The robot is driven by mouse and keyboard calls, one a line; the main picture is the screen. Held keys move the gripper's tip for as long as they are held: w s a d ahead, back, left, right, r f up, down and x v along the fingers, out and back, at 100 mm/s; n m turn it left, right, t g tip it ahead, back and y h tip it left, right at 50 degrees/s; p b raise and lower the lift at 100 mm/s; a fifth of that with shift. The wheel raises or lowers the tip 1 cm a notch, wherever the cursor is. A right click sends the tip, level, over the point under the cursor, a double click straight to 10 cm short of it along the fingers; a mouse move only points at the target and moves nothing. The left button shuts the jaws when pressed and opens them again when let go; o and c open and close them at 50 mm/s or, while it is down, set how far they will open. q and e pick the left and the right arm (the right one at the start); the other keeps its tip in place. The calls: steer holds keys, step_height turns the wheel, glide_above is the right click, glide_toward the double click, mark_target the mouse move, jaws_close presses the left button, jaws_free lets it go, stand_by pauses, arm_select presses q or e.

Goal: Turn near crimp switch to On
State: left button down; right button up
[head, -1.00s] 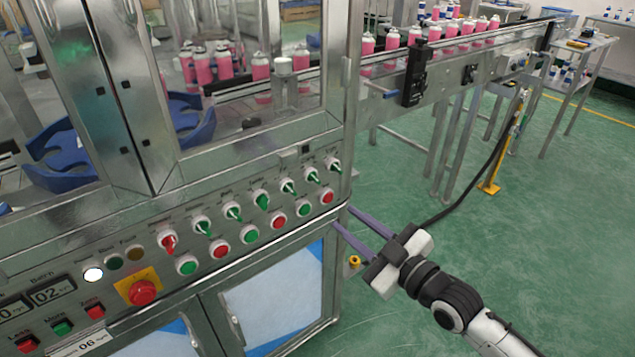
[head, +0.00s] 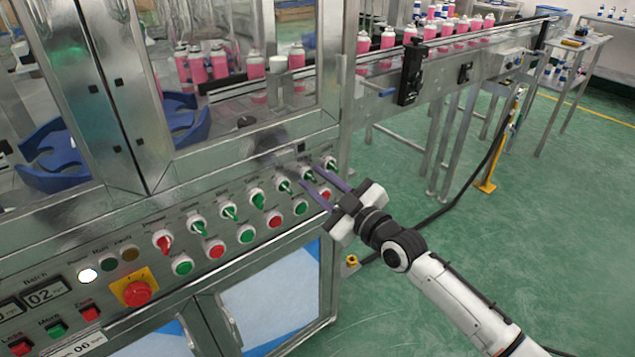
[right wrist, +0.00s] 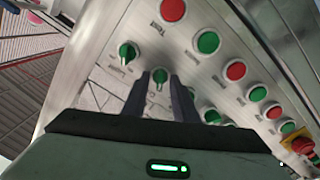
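A row of green-handled rotary switches runs along the sloping panel, one of them a switch (head: 230,212) near its middle. The labels are too small to read, so I cannot tell which is the near crimp switch. My right gripper (head: 311,176) is open at the row's right end. In the right wrist view, its two dark fingers (right wrist: 160,96) lie on either side of a green switch (right wrist: 160,75), the second from that end. I cannot tell whether they touch it. The end switch (right wrist: 127,53) stands beside them. My left gripper is not in view.
Red and green push buttons, such as a red button (head: 275,220), sit just below the switches. A red emergency stop (head: 137,292) is on a yellow plate at lower left. A conveyor (head: 455,45) carries pink cans at the back.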

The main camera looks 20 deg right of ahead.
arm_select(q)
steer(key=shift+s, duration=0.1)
arm_select(e)
jaws_close()
steer(key=shift+r+m+p, duration=0.1)
steer(key=shift+m+p, duration=0.3)
steer(key=shift+m, duration=0.6)
steer(key=m, duration=0.3)
steer(key=shift+m+p, duration=0.3)
steer(key=shift+p, duration=0.1)
steer(key=m, duration=0.3)
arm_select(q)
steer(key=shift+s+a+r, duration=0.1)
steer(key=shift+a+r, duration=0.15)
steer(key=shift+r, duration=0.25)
arm_select(e)
steer(key=shift+m, duration=1.6)
jaws_free()
